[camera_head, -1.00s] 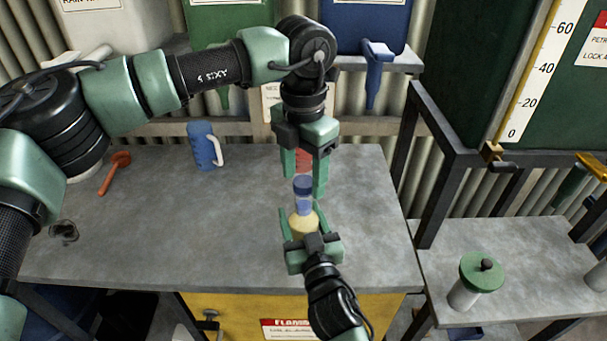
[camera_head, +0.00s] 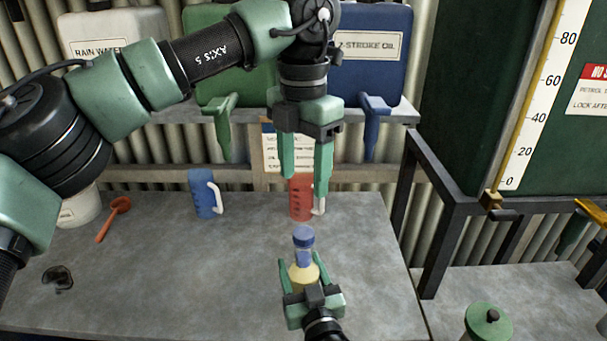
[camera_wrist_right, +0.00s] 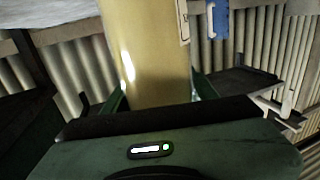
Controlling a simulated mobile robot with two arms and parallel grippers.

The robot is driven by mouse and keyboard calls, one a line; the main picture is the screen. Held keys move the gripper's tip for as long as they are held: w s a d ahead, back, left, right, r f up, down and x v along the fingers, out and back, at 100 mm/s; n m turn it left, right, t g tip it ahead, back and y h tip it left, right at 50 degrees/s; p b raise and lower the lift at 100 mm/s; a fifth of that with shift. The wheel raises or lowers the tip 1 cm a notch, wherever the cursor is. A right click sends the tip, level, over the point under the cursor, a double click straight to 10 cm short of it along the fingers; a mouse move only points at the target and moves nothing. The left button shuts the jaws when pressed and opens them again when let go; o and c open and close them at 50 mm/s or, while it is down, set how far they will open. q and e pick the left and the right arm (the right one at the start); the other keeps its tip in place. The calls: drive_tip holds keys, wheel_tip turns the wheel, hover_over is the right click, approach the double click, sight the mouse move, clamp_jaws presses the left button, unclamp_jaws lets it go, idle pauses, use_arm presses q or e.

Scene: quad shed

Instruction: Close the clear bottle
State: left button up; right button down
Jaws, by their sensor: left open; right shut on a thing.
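The clear bottle (camera_head: 303,276) holds yellowish liquid and stands upright over the front part of the bench. A blue cap (camera_head: 303,236) sits on top of its neck; I cannot tell how tightly. My right gripper (camera_head: 302,261) is shut on the bottle's body from the front. In the right wrist view the bottle's yellow side (camera_wrist_right: 147,55) rises between the fingers. My left gripper (camera_head: 304,190) points down, open and empty, above and apart from the cap. The bottle's base is hidden by the right gripper.
Behind on the grey bench (camera_head: 150,270) stand a red jug (camera_head: 300,198) and a blue jug (camera_head: 203,194). An orange funnel (camera_head: 113,218) and a dark item (camera_head: 57,278) lie at left. A green-lidded jar (camera_head: 487,322) is at lower right.

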drive_tip(key=shift+c, duration=1.9)
unclamp_jaws()
drive_tip(key=b+v, duration=0.2)
drive_tip(key=v, duration=0.6)
drive_tip(key=shift+w, duration=0.1)
